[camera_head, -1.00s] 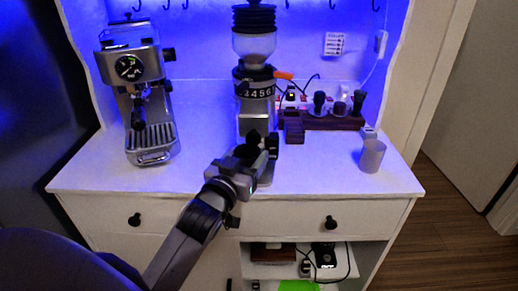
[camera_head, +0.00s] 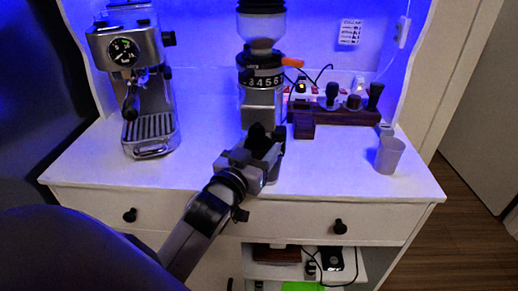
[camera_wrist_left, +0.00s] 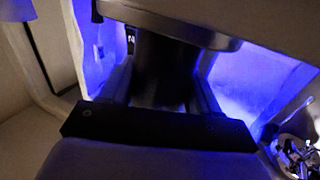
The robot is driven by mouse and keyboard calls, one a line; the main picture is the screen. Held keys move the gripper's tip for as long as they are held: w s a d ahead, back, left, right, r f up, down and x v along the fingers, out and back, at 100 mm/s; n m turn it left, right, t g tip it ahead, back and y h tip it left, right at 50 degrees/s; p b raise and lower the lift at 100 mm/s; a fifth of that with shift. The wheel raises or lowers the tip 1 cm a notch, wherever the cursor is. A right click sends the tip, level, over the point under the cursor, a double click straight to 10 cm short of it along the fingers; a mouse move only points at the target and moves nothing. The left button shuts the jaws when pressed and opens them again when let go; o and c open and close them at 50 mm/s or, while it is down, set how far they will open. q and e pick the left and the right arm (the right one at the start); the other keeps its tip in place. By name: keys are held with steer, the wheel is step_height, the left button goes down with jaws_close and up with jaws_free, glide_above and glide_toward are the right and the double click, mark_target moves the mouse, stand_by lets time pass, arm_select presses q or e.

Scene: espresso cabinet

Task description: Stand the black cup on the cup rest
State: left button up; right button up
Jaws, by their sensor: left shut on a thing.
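The black cup (camera_head: 257,133) is in my left gripper (camera_head: 264,148), in front of the grinder (camera_head: 262,100) at the middle of the counter. In the left wrist view the cup (camera_wrist_left: 165,70) is a dark cylinder between the two fingers (camera_wrist_left: 160,85), under a metal edge (camera_wrist_left: 180,28) of the grinder. The fingers are shut on its sides. The cup rest cannot be made out; the grinder's lower part is largely hidden behind my gripper. I cannot tell whether the cup touches anything below. My right gripper is not in view.
An espresso machine (camera_head: 135,80) stands at the left. A wooden holder with dark-handled tools (camera_head: 350,115) stands at the back right, and a grey cup (camera_head: 389,155) near the right edge. The counter (camera_head: 325,175) is clear at front right.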

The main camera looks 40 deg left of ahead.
arm_select(q)
steer(key=o, duration=1.1)
steer(key=shift+f, duration=0.1)
steer(key=shift+o, duration=1.2)
steer(key=shift+s+d, duration=0.15)
steer(key=shift+s, duration=0.7)
steer(key=shift+s+d, duration=0.1)
steer(key=shift+s, duration=0.7)
steer(key=shift+s+d, duration=0.25)
steer(key=shift+s, duration=1.15)
steer(key=shift+s+d, duration=0.2)
steer(key=shift+s, duration=1.2)
